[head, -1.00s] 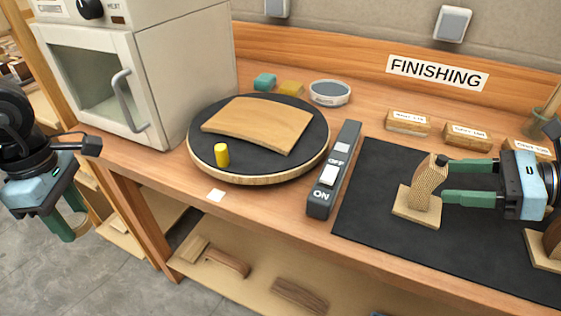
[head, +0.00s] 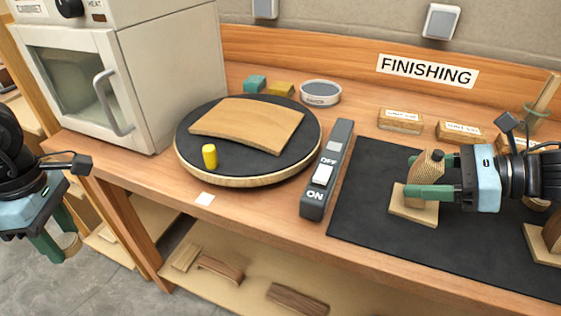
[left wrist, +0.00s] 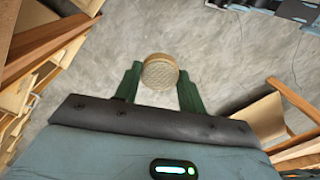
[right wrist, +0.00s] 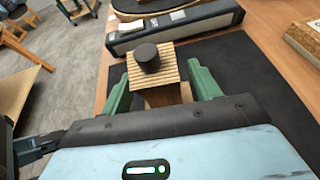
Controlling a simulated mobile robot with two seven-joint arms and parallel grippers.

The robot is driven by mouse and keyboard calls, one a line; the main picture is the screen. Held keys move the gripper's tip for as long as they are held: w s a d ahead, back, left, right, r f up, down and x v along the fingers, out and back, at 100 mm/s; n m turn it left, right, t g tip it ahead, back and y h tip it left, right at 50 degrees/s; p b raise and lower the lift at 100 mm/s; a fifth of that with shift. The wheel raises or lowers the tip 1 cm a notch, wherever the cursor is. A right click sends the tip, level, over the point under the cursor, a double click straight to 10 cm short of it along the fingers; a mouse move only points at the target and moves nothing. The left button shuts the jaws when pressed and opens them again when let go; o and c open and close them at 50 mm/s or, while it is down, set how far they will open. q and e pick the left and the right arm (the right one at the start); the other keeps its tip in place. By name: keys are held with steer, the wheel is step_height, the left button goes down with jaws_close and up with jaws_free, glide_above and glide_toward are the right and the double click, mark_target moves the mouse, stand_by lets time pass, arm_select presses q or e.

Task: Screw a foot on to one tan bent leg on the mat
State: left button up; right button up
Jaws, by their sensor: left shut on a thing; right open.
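A tan bent leg (head: 431,168) stands on a square wooden base on the black mat (head: 365,215). A short dark cylinder (right wrist: 147,57) tops the leg in the right wrist view. My right gripper (head: 425,177) is open with its fingers on either side of the leg; the right wrist view shows gaps beside it. My left gripper (head: 58,250) is out over the floor, left of the bench. It is shut on a round tan disc with a ribbed face (left wrist: 158,72), which looks like the foot. Its far side is hidden.
A darker curved leg on a base (head: 546,240) stands at the mat's right edge. Left of the mat are a switch strip (head: 316,204) and a turntable (head: 245,180) with a bent panel and yellow peg. A cabinet (head: 160,60) stands behind left. Labelled blocks (head: 400,121) line the back.

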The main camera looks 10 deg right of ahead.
steer(key=shift+c, duration=0.3)
steer(key=c, duration=1.1)
